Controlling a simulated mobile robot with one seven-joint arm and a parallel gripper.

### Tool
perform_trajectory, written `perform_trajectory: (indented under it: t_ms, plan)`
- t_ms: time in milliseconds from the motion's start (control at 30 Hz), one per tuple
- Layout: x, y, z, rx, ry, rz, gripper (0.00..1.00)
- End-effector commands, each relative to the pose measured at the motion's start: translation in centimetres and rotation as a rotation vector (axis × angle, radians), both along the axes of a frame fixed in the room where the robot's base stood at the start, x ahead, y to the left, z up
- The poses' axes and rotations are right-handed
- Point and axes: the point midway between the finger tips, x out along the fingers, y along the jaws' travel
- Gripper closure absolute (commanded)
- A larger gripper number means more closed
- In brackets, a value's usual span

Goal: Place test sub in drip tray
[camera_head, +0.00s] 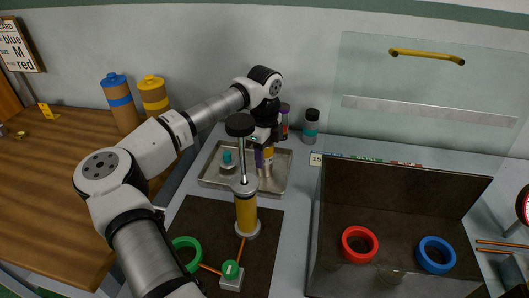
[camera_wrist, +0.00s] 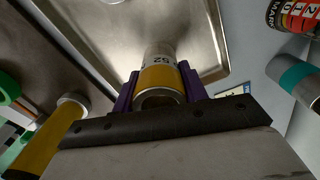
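The test sub (camera_wrist: 158,80), a short metal cylinder with a yellow band and the printed digits 52, is between the purple fingers of my gripper (camera_wrist: 159,88) in the wrist view. The fingers press on both of its sides. In the head view my gripper (camera_head: 264,156) is over the right half of the drip tray (camera_head: 282,182), a shallow metal tray with a raised rim. The sub's pale lower end (camera_head: 265,171) shows below the fingers, upright. I cannot tell whether it touches the tray floor.
A teal-capped fitting (camera_head: 227,161) stands in the tray's left part. A yellow hand pump (camera_head: 246,212) with a black knob stands just in front, on a dark mat. Bottles (camera_head: 311,125) stand behind right. A dark open box (camera_head: 400,200) with red and blue rings lies right.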

Motion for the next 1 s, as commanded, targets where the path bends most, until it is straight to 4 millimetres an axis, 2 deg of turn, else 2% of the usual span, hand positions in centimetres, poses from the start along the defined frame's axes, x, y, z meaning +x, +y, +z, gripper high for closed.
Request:
perform_trajectory:
  t_ms: [33,167,400,567,667,1000]
  plan:
    - [0.0,0.0,0.0,0.000,0.000,0.000,0.51]
    - [0.0,0.0,0.0,0.000,0.000,0.000,0.36]
    - [0.0,0.0,0.0,0.000,0.000,0.000,0.36]
    - [0.1,0.0,0.8,0.000,-0.002,0.001,0.36]
    - [0.1,0.1,2.4,0.002,-0.003,0.002,0.36]
    - [0.1,0.0,9.6,0.001,-0.004,0.001,0.36]
